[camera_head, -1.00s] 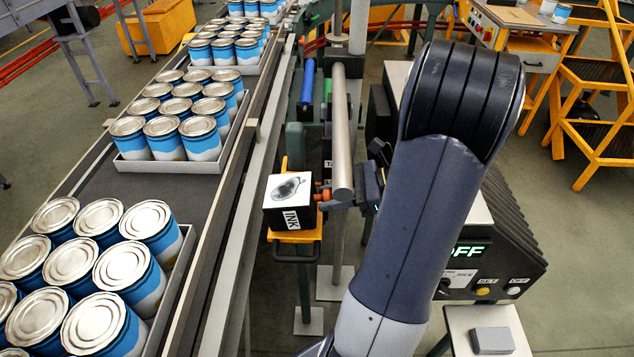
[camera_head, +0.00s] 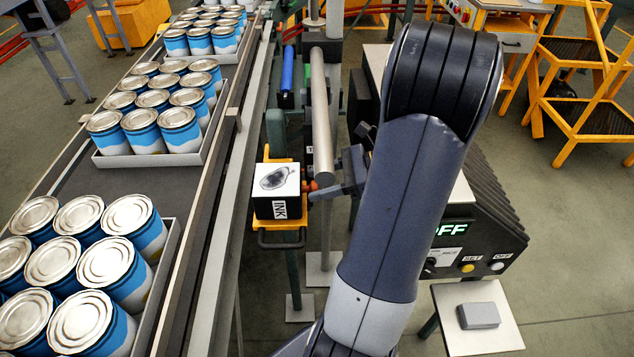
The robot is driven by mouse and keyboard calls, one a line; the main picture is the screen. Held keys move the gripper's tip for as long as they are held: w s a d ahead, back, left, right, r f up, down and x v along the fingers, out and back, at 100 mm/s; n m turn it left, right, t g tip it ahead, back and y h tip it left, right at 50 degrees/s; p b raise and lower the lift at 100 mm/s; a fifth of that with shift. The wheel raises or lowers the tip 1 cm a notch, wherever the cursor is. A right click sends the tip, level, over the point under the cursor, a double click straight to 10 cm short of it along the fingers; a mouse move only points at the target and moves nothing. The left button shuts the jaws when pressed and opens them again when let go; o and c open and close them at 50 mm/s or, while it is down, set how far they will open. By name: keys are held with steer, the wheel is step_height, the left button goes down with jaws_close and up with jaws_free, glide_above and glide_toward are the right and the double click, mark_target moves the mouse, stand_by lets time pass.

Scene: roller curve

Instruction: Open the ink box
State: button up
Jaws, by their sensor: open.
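The ink box (camera_head: 276,192) is a small black cube with a white top that bears a dark oval mark, and an INK label on its front. It sits on a yellow bracket (camera_head: 283,239) beside the conveyor. My gripper (camera_head: 318,191) is just right of the box, partly hidden behind my arm. It is open, with its dark fingers near an orange-red part at the box's right side. I cannot tell whether it touches that part. The box looks closed.
A conveyor with trays of blue and white cans (camera_head: 159,110) runs along the left. A grey vertical pole (camera_head: 321,115) stands close above my gripper. A black control unit (camera_head: 470,215) with an OFF display is to the right. A small white table (camera_head: 477,320) is at the lower right.

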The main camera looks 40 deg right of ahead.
steer(key=v, duration=0.9)
steer(key=shift+s+d+b, duration=0.3)
steer(key=shift+b, duration=0.1)
steer(key=x, duration=0.5)
steer(key=p+x, duration=0.1)
steer(key=x, duration=0.4)
steer(key=shift+w+a, duration=0.3)
steer(key=shift+a, duration=0.1)
steer(key=shift+w+a+r, duration=0.1)
steer(key=shift+r, duration=0.2)
